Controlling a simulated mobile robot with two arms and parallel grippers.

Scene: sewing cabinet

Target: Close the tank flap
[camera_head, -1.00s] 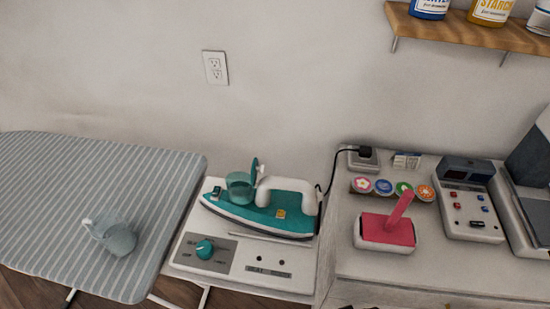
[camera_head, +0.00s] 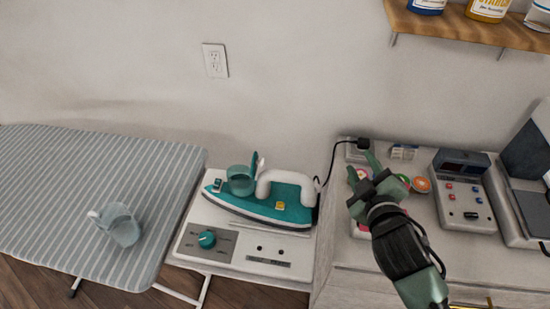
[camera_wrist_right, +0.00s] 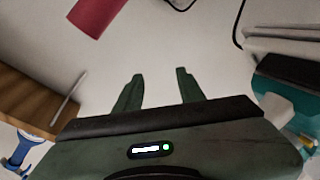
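The teal and white iron (camera_head: 268,206) lies on the white iron station (camera_head: 235,250). Its translucent teal tank (camera_head: 241,181) is at the rear left of the iron. The tank flap (camera_head: 254,164) stands upright at the tank's right edge, so the tank is open. My right gripper (camera_head: 359,163) is above the cabinet top, right of the iron and apart from it. In the right wrist view its two fingers (camera_wrist_right: 159,73) are spread with nothing between them. Part of the teal iron (camera_wrist_right: 285,92) shows at the right there. My left gripper is not in view.
A clear jug (camera_head: 122,228) stands on the striped ironing board (camera_head: 60,200) at left. A black cord (camera_head: 328,172) runs from the iron to a plug. Beside my right gripper are round badges and a device with buttons (camera_head: 465,190). A wooden shelf (camera_head: 470,27) hangs above right.

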